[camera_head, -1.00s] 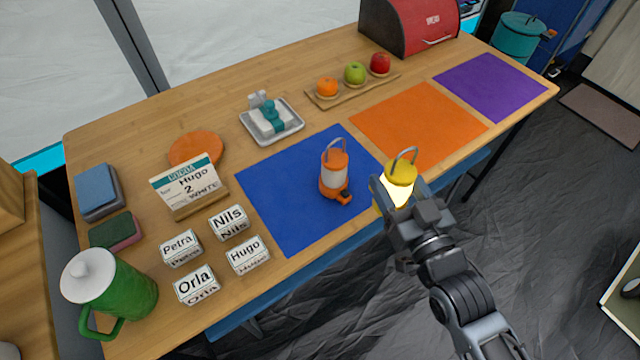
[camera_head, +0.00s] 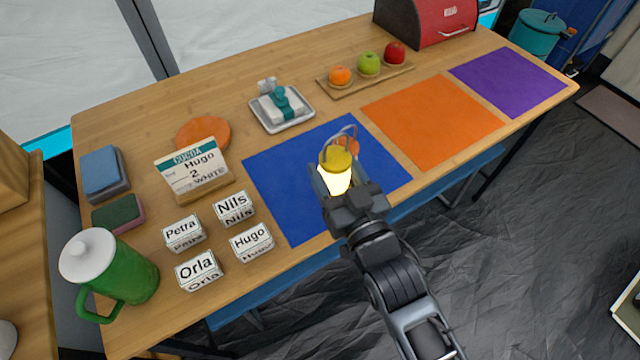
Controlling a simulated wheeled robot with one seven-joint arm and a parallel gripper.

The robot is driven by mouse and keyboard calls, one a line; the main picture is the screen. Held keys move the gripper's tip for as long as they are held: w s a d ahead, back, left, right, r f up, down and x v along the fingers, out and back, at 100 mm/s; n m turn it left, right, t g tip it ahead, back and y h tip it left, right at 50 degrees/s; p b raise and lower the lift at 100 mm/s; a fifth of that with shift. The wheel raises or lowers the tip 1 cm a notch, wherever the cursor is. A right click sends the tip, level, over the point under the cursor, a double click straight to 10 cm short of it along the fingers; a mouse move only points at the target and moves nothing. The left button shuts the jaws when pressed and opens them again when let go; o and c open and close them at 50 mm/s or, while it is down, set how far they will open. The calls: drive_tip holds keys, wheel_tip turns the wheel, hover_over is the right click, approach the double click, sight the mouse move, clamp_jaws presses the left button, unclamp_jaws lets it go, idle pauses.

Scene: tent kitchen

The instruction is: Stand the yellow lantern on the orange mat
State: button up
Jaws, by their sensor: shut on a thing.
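The lit yellow lantern (camera_head: 337,165) has a yellow cap and a wire handle. My gripper (camera_head: 335,184) is shut on it and holds it upright, in the picture over the right part of the blue mat (camera_head: 285,190). I cannot tell its exact height above the table. An orange lantern (camera_head: 348,146) is mostly hidden behind the yellow one. The orange mat (camera_head: 432,120) lies bare to the right of the blue mat.
A purple mat (camera_head: 508,82) lies bare at the far right. A fruit board (camera_head: 345,92), a tray (camera_head: 296,124), a cocoa sign (camera_head: 195,170), name blocks (camera_head: 233,208) and a green jug (camera_head: 125,270) stand around the mats.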

drive_tip(key=shift+w+a+f, duration=0.15)
drive_tip(key=shift+a+f, duration=0.2)
drive_tip(key=shift+a, duration=0.3)
drive_tip(key=shift+w+a+f, duration=0.15)
drive_tip(key=shift+a+f, duration=0.2)
drive_tip(key=shift+a, duration=0.3)
drive_tip(key=shift+f, duration=2)
drive_tip(key=shift+f, duration=0.2)
drive_tip(key=o, duration=1.2)
drive_tip(key=shift+c, duration=0.2)
drive_tip(key=shift+r, duration=0.1)
drive_tip(key=shift+s, duration=0.15)
drive_tip(key=b+v, duration=0.1)
drive_tip(key=v, duration=1)
drive_tip(key=shift+s+d, duration=0.15)
drive_tip(key=shift+s, duration=0.15)
